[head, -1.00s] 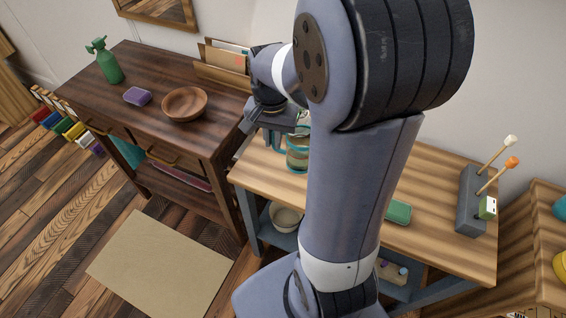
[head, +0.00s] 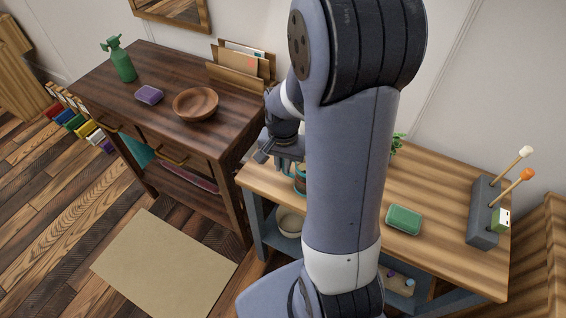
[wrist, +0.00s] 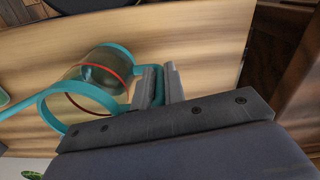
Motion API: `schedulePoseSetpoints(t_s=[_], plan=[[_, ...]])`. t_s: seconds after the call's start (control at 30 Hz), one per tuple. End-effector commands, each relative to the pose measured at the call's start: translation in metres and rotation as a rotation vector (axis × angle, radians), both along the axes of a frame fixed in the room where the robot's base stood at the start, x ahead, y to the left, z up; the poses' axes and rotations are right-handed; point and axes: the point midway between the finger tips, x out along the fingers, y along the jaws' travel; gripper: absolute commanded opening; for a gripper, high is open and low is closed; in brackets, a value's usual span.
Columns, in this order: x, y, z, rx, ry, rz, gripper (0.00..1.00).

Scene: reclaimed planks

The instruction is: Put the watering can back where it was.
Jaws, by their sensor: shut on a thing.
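The watering can (wrist: 82,75) has a see-through body with teal rims, a red band and teal handle and spout parts. In the wrist view my gripper (wrist: 158,86) is shut on a teal handle part at the can's right side. In the head view my gripper (head: 284,161) is at the left end of the light wooden bench (head: 440,205). Only a strip of the can (head: 299,180) shows there; my arm hides the rest. The can is over the bench top, but I cannot tell whether it touches it.
A green box (head: 404,219) and a grey block (head: 485,212) with sticks are on the bench. A plant (head: 397,146) is partly hidden behind my arm. The dark cabinet (head: 160,115) at left carries a wooden bowl (head: 195,104), purple sponge (head: 149,95), green spray bottle (head: 121,62) and letter holder (head: 240,70).

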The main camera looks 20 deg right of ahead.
Motion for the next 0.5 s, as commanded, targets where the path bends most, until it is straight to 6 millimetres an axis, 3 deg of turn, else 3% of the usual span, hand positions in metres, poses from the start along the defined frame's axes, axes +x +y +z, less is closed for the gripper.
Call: schedulePoseSetpoints(t_s=[0.03,0.07,0.3,0.5], plan=[[0.0001,-0.0001,-0.003,0.0,0.0,0.0,0.0],[0.0,0.0,-0.0024,0.0,0.0,0.0,0.13],[-0.0001,0.0001,-0.0017,0.0,0.0,0.0,0.33],[-0.0001,0.0001,-0.0016,0.0,0.0,0.0,0.33]])
